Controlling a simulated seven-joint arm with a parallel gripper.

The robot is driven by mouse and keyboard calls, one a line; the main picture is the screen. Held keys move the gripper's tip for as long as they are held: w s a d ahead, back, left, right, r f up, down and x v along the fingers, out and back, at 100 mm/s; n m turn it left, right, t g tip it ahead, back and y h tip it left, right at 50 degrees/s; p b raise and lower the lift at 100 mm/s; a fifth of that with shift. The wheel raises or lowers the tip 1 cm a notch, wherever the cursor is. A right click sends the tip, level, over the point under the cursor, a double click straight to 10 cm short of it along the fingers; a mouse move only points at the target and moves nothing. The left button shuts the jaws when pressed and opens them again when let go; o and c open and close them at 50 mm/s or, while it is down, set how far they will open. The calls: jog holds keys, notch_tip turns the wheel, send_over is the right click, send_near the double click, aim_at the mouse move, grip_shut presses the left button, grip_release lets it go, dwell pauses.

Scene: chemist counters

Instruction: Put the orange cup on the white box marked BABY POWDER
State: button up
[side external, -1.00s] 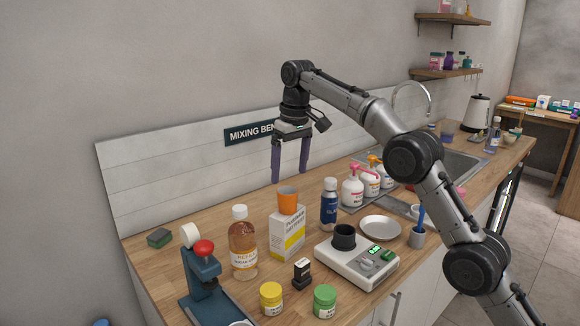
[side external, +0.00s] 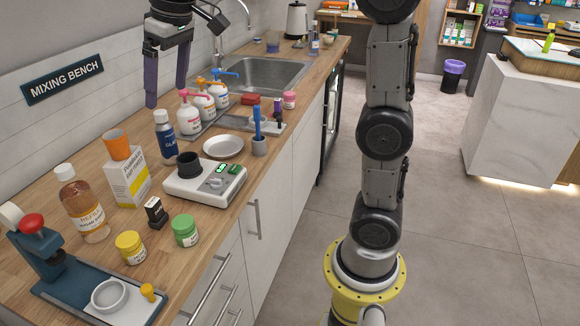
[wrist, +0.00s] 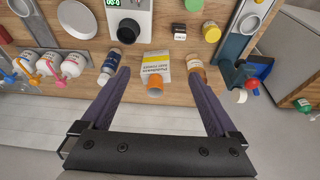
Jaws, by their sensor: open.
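The orange cup (side external: 117,145) stands on top of a white and yellow box (side external: 128,185) on the wooden counter. The lettering on the box is too small to read surely. In the wrist view the cup (wrist: 155,88) and the box (wrist: 164,67) lie between my fingers in the picture. My gripper (side external: 165,97) is open and empty, raised above the counter, and does not touch the cup. The wrist view also shows my gripper's spread fingers (wrist: 157,74).
An amber bottle (side external: 84,208) stands left of the box and a blue bottle (side external: 165,138) right of it. A scale (side external: 205,180), a black block (side external: 155,212), yellow jar (side external: 130,247) and green-lidded jar (side external: 185,231) are in front. Pump bottles (side external: 190,117) stand farther right.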

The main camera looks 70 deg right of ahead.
jog(key=s+f+t, duration=0.1)
jog(key=s+f, duration=0.5)
jog(key=s, duration=0.5)
jog(key=s+f+t, duration=0.1)
jog(key=s+f, duration=0.6)
jog(key=s, duration=0.5)
jog(key=shift+f, duration=0.15)
